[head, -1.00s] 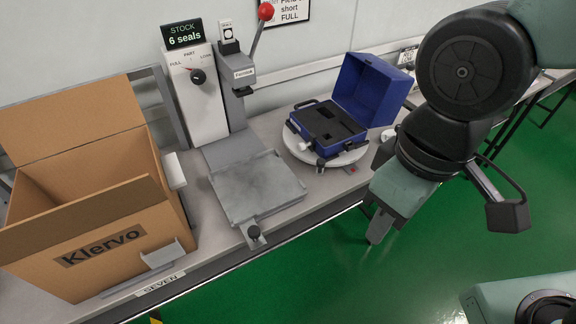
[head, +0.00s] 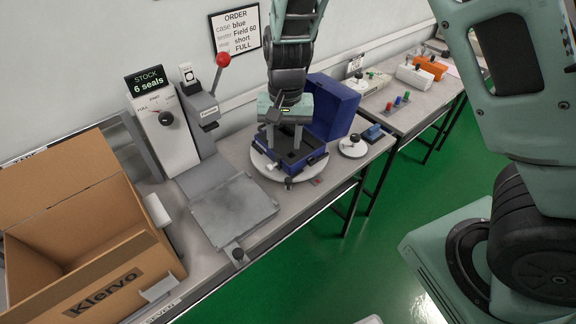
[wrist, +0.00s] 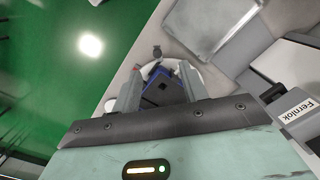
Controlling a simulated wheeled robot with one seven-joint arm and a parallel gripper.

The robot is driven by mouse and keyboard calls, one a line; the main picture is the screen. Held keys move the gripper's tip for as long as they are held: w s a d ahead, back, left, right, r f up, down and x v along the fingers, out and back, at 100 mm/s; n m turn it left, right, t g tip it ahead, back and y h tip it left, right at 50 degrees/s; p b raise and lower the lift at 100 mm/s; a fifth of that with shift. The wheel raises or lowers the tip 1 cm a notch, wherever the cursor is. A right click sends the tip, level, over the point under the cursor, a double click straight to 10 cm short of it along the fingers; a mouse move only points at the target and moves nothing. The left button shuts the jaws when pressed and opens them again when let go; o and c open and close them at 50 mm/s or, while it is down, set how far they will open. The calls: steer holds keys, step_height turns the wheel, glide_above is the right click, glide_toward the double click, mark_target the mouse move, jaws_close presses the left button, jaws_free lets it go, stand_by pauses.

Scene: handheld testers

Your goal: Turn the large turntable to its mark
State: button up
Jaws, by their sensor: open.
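The large turntable (head: 259,168) is a white round disc on the bench, carrying an open blue case (head: 318,160) with a dark insert and its lid (head: 333,108) raised at the back right. A small black knob (head: 288,182) stands at its front edge, with a red mark (head: 316,181) on the bench just to the right. My gripper (head: 285,143) points down over the case, fingers apart. It hides part of the case, and I cannot tell whether the fingers touch it. In the wrist view the blue case (wrist: 164,88) shows between the two fingertips.
A grey press with a red-balled lever (head: 222,60) and flat plate (head: 232,210) stands left of the turntable. An open cardboard box (head: 110,285) is at far left. A small white disc with a black knob (head: 353,150) and a blue block (head: 373,132) sit to the right.

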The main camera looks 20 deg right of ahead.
mark_target(288, 179)
steer(key=shift+m+h, duration=0.3)
steer(key=shift+m, duration=0.2)
steer(key=f, duration=0.6)
steer(key=w+d+f+p, duration=0.1)
steer(key=f, duration=0.5)
steer(key=w+d+f+p, duration=0.1)
steer(key=f, duration=0.4)
steer(key=shift+w+f, duration=0.2)
steer(key=shift+f, duration=0.2)
jaws_close()
